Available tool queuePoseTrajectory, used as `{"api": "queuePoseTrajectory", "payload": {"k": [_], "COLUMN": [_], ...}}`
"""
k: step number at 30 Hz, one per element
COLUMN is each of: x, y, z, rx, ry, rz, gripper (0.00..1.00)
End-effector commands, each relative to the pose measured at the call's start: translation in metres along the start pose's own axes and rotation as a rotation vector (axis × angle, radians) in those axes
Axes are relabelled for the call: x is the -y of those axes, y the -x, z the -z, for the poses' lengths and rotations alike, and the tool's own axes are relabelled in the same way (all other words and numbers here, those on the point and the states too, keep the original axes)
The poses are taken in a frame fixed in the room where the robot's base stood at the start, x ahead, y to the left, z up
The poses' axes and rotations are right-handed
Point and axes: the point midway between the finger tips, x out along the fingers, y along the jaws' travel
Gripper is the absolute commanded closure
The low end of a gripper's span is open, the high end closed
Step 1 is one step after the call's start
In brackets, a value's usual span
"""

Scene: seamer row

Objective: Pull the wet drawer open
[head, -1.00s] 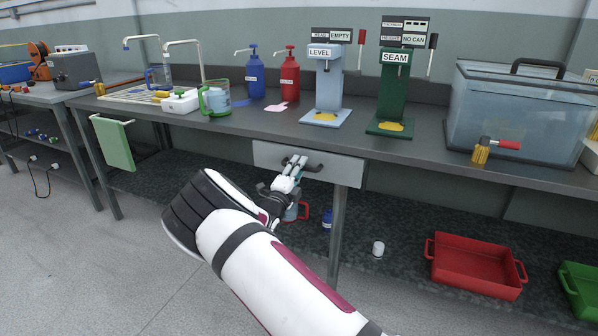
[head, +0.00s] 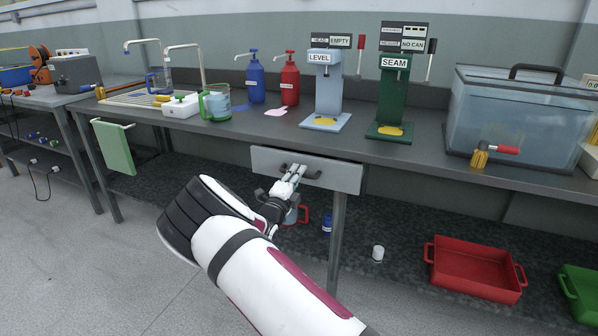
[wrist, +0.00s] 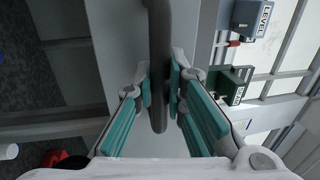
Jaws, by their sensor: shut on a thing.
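The drawer (head: 340,178) is a light grey front under the dark counter, with a dark bar handle (head: 313,173) across it. I can read no label on it. My gripper (head: 294,171) is at the left part of the handle. In the wrist view, the teal pads of my gripper (wrist: 160,88) are shut on the handle (wrist: 158,35), one on each side of the bar. The drawer front (wrist: 115,40) lies behind it. The drawer front looks slightly out from the counter edge; its inside is hidden.
The counter (head: 240,134) carries the LEVEL machine (head: 327,85), the green SEAM machine (head: 393,95) and a clear tank (head: 515,120). A table leg (head: 336,235) stands below the drawer. A red tray (head: 470,272) is on the lower shelf. Open floor (head: 110,270) lies at left.

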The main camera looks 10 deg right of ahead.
Motion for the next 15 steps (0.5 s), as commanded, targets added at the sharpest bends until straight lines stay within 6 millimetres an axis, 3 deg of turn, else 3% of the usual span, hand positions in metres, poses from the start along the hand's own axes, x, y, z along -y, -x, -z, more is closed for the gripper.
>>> {"api": "queuePoseTrajectory", "payload": {"k": [5,15], "x": [0.009,0.027], "y": [0.035,0.123], "z": [-0.002,-0.001], "rx": [0.005,0.005], "ry": [0.004,0.002], "rz": [-0.005,-0.004], "gripper": [1.00,1.00]}}
